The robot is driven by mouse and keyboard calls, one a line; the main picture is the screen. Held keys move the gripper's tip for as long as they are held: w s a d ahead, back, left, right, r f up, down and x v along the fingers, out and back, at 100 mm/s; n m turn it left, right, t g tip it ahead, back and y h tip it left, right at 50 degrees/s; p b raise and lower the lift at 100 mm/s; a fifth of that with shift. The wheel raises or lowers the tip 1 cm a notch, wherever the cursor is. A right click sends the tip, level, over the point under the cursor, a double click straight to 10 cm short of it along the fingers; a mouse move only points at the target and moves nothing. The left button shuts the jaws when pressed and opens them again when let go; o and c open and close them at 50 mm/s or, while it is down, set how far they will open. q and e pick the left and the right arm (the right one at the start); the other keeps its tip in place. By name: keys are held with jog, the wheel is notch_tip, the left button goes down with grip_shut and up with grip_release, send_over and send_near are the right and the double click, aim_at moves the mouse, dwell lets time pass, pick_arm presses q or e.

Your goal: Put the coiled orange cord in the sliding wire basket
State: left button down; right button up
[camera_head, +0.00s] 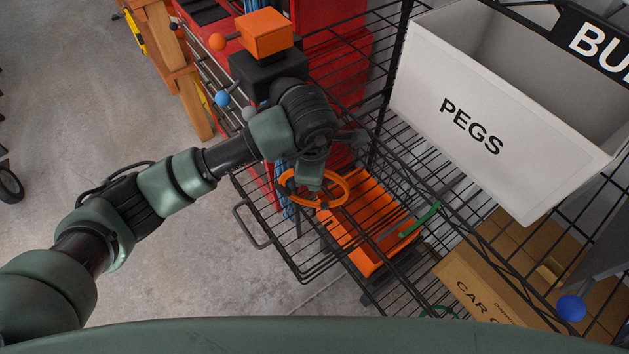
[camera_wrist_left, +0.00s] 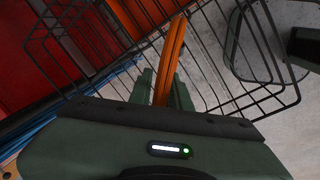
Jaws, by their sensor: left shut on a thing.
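The coiled orange cord (camera_head: 341,191) is a ring held in my left gripper (camera_head: 308,184). In the left wrist view the cord (camera_wrist_left: 172,58) runs edge-on between the two green fingers (camera_wrist_left: 163,90), which are shut on it. The black sliding wire basket (camera_head: 262,238) lies beneath the cord in the head view. In the left wrist view the basket's wires (camera_wrist_left: 262,103) show behind and beside the cord. The cord appears to be over the basket; its exact height above the basket floor is hard to tell. My right gripper is not in view.
An orange case (camera_head: 362,205) shows through the wires beside the cord. A white PEGS bin (camera_head: 470,125) stands at the upper right, with a cardboard box (camera_head: 490,283) below it. An orange-topped black object (camera_head: 265,35) stands behind my wrist.

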pick_arm(q)
notch_tip(320, 180, down, 4)
jog(key=shift+r+p, duration=0.25)
jog(key=shift+p, duration=0.25)
jog(key=shift+f, duration=0.1)
jog(key=shift+f+b, duration=0.15)
jog(key=shift+b, duration=0.15)
jog(key=c, duration=1.3)
grip_release()
